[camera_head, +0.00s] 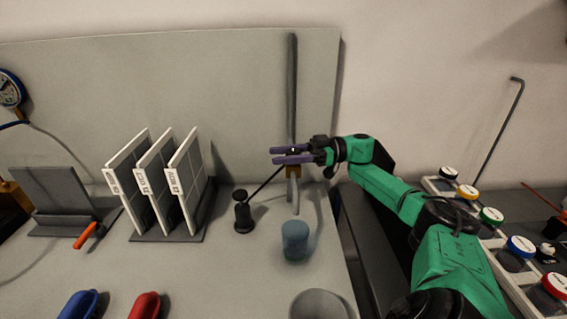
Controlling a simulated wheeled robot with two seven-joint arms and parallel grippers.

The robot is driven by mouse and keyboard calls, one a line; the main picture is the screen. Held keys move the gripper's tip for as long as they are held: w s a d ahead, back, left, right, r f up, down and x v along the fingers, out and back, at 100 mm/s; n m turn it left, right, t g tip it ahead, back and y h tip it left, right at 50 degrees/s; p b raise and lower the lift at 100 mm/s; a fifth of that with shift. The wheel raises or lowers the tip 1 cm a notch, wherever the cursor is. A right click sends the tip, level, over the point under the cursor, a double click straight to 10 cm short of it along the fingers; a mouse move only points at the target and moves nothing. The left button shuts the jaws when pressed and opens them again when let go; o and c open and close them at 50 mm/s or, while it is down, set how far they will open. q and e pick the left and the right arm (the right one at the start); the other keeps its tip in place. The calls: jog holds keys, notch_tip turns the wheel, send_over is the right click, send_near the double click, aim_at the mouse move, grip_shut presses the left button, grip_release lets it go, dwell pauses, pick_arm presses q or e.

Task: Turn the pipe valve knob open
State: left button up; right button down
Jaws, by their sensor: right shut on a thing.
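A grey vertical pipe (292,90) runs down the upright back panel, right of centre. A brass-coloured valve body (294,172) sits low on it. My right gripper (275,155) comes in from the right, its purple fingers level across the pipe just above the brass part. It is shut on the valve knob, which the fingers mostly hide; the knob's angle cannot be told. My left gripper is not in view.
A small black stand (243,215) with a thin dark rod slanting up towards the valve is close on the left. A blue-grey cylinder (295,240) stands below the pipe. White panels (185,180) fill a rack at left. Jars with coloured lids (490,216) line the right.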

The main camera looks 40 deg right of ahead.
jog(key=shift+a+f, duration=0.15)
jog(key=shift+f, duration=0.1)
jog(key=c, duration=0.7)
grip_release()
jog(key=shift+c, duration=0.2)
jog(key=o, duration=0.4)
jog(key=shift+w+a, duration=0.1)
jog(key=shift+w, duration=0.05)
jog(key=shift+r, duration=0.1)
